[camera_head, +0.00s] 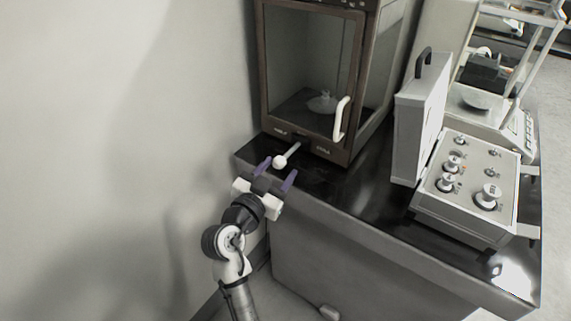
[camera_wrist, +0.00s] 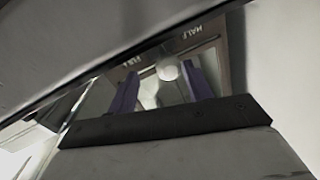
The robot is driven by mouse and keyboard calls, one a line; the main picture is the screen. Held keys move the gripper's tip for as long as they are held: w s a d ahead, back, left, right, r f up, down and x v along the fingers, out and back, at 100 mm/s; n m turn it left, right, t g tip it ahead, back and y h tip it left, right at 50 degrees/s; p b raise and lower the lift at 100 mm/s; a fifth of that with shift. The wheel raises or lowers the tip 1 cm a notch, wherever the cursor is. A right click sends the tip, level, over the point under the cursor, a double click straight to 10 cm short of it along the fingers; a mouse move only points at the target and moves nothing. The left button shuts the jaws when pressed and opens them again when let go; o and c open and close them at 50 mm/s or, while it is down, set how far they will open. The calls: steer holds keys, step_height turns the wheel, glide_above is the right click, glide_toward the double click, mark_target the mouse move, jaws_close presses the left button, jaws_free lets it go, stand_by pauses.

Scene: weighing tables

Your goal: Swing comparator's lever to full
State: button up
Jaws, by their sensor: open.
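The comparator (camera_head: 307,60) is a dark-framed cabinet with a glass door and a pale handle, standing at the back left of the black-topped table. Its lever (camera_head: 292,151) sticks out from the lower front and ends in a white ball knob (camera_head: 280,161). In the wrist view the knob (camera_wrist: 167,69) shows between the FULL label (camera_wrist: 131,61) and the HALF label (camera_wrist: 190,33). My gripper (camera_head: 277,171) is open, its two purple fingers just in front of the knob. In the wrist view the fingers stand either side of the knob; contact cannot be told.
A pale upright case (camera_head: 420,122) with a black handle and a grey box with several knobs (camera_head: 471,184) stand on the table (camera_head: 345,190) to the right. A balance (camera_head: 476,104) is behind them. A plain wall (camera_head: 120,120) is at the left.

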steer(key=b+v, duration=0.1)
steer(key=v, duration=0.7)
steer(key=shift+s+b, duration=0.3)
steer(key=shift+a, duration=0.1)
